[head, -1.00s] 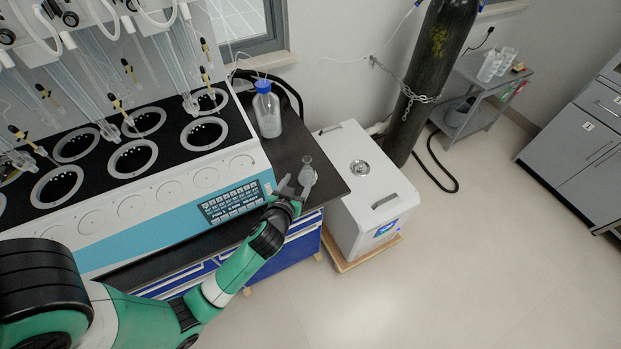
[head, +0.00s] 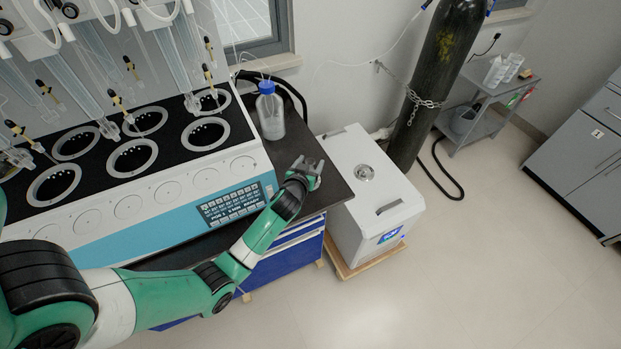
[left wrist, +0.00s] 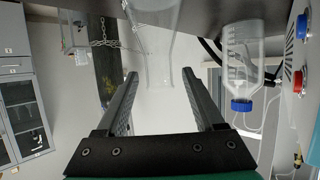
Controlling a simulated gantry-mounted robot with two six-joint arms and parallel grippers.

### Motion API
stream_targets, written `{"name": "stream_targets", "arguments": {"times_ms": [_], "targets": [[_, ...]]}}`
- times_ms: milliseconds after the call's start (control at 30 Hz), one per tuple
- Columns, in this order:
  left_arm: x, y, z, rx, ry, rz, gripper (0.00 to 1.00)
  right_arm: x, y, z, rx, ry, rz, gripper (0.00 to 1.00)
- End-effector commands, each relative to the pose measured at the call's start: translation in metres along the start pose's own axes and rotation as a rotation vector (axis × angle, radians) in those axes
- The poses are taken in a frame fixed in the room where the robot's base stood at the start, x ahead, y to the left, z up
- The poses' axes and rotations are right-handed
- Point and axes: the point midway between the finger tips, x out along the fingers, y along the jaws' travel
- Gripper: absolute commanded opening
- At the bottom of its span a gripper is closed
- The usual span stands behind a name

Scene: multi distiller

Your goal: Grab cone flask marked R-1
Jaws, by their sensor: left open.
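My left gripper (head: 308,166) is over the dark bench top (head: 322,188), near its right end. It is open. In the left wrist view, which is upside down, its two fingers (left wrist: 159,74) are spread apart. A clear glass flask (left wrist: 152,45) stands on the bench in front of them, its narrower neck reaching down the picture toward the gap between the fingertips. I cannot tell whether a finger touches it. No R-1 mark is readable. In the head view the flask cannot be made out clearly at the gripper. My right gripper is not in view.
A clear bottle with a blue cap (head: 269,112) stands on the bench behind the gripper; it also shows in the left wrist view (left wrist: 241,60). The multi distiller (head: 150,190) fills the left. A white box (head: 370,175) stands right of the bench.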

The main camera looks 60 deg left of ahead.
Motion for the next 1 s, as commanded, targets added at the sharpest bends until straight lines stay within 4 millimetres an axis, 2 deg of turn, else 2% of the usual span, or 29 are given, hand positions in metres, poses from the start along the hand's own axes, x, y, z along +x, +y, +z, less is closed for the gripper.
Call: {"name": "stream_targets", "arguments": {"times_ms": [67,267,633,1000], "targets": [[0.0057,-0.0002,0.0003,0.0,0.001,0.0,0.7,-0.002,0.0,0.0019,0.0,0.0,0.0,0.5],[0.0054,-0.0001,-0.0004,0.0,0.001,0.0,0.68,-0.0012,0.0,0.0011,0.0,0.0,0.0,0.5],[0.0051,0.0,0.0,0.0,0.0,0.0,0.01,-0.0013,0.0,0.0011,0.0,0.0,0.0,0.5],[0.005,0.0,0.0002,0.0,0.0,0.0,0.0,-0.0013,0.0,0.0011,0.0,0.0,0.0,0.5]]}}
